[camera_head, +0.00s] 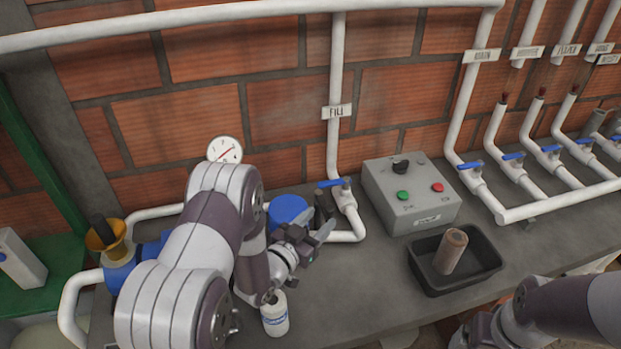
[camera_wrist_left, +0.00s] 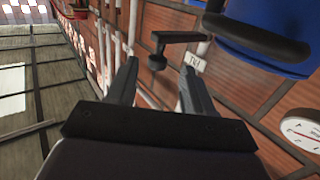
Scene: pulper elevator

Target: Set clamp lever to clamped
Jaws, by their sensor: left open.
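The clamp lever (camera_wrist_left: 182,37) shows in the left wrist view as a black bar with a short knob hanging from one end. It stands out beside a blue round housing (camera_wrist_left: 265,38). In the head view the blue housing (camera_head: 288,209) is partly hidden by my left arm, and a dark part (camera_head: 323,203) stands at its right side. My left gripper (camera_head: 312,237) is open and empty just in front of it. In the left wrist view its fingers (camera_wrist_left: 158,72) point at the knob, which lies between and beyond the tips. My right arm (camera_head: 490,330) is at the lower right; its fingertips cannot be made out.
A grey control box (camera_head: 412,193) with green and red buttons stands right of the FILL pipe (camera_head: 336,80) and its blue-handled valve (camera_head: 334,183). A black tray (camera_head: 455,284) holds a brown cylinder (camera_head: 450,251). A white bottle (camera_head: 275,314) stands close below my left wrist.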

